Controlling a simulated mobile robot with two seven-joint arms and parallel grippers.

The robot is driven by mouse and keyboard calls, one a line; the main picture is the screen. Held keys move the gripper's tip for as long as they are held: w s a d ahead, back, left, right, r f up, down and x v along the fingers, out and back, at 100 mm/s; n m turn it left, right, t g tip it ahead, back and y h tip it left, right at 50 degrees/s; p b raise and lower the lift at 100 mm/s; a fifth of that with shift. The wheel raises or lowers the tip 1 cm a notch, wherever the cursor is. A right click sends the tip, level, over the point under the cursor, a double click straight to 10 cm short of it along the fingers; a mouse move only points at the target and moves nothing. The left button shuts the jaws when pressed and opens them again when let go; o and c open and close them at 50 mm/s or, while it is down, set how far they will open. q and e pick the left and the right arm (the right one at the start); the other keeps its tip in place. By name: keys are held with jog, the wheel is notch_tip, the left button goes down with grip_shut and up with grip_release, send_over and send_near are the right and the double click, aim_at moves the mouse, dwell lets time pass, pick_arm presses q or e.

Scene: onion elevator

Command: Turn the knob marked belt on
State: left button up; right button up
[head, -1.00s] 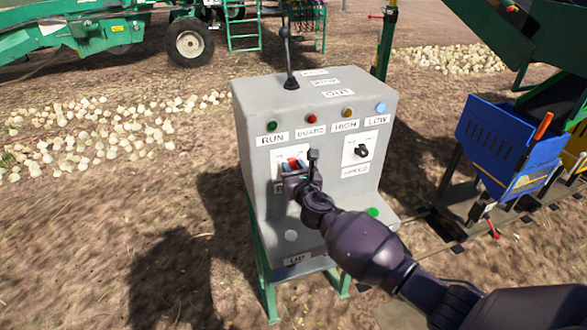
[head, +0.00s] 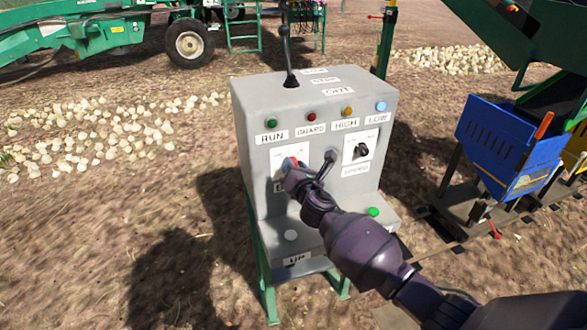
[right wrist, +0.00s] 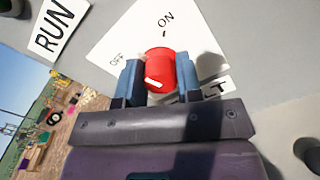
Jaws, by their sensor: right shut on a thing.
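The red knob (right wrist: 160,68) sits on a white plate (right wrist: 110,42) marked OFF and ON on the grey control box. A short white mark shows on the knob's near face. My right gripper (right wrist: 159,82) is shut on the knob, one blue finger on each side of it. In the head view the red knob (head: 290,162) is partly covered by my right gripper (head: 292,172). My left gripper is not in view.
The control box (head: 250,115) also carries a black knob (head: 361,150) at right, a tall lever (head: 288,55) on top, several lamps, and a green button (head: 373,211) on its lower ledge. A blue bin (head: 495,135) stands to the right. Onions lie on the ground behind.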

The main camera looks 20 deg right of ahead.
jog(key=m+b, duration=0.1)
jog(key=m, duration=0.5)
jog(key=shift+f+m, duration=0.15)
jog(key=shift+m, duration=0.15)
jog(key=m, duration=0.5)
jog(key=shift+m, duration=0.4)
jog(key=o, duration=0.9)
jog(key=shift+o, duration=0.2)
jog(key=shift+s, duration=0.1)
jog(key=s, duration=1)
jog(key=shift+s+d, duration=0.25)
jog(key=shift+s, duration=0.1)
